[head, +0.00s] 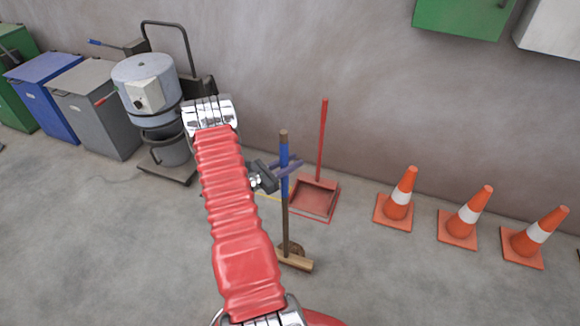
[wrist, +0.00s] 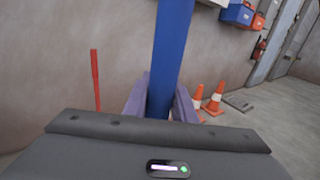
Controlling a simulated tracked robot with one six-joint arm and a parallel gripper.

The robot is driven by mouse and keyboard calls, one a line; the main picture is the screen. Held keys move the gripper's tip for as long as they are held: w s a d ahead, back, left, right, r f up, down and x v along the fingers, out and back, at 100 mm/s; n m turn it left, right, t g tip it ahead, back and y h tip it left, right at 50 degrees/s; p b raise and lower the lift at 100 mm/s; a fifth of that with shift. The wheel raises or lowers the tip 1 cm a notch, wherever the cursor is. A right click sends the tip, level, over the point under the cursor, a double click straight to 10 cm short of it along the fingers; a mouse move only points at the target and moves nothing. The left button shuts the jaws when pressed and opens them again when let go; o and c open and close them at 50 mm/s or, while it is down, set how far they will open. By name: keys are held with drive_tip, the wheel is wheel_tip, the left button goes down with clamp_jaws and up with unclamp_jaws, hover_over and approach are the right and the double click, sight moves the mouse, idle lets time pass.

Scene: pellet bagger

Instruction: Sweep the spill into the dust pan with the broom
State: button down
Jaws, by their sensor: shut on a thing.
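The broom stands nearly upright in the head view, with a wooden handle (head: 285,215), a blue grip section (head: 284,152) and a wooden head (head: 295,262) at or near the floor. My gripper (head: 284,166) is shut on the blue section. In the wrist view the blue section (wrist: 171,60) rises between the two purple fingers (wrist: 159,103). The red dust pan (head: 315,196) sits on the floor by the wall, behind and right of the broom, its red handle (head: 322,140) upright. That handle also shows in the wrist view (wrist: 95,78). I cannot make out the spill; my arm hides some floor.
Several orange cones (head: 398,200) line the wall at right. At left stand a grey drum machine (head: 147,85) on a cart, a grey bin (head: 95,105) and a blue bin (head: 45,90). A green box (head: 460,15) hangs on the wall. The front right floor is clear.

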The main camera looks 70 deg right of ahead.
drive_tip(key=shift+s+d, duration=1.2)
drive_tip(key=shift+d, duration=12.35)
drive_tip(key=a+r, duration=0.5)
drive_tip(key=a, duration=0.1)
drive_tip(key=shift+w, duration=0.25)
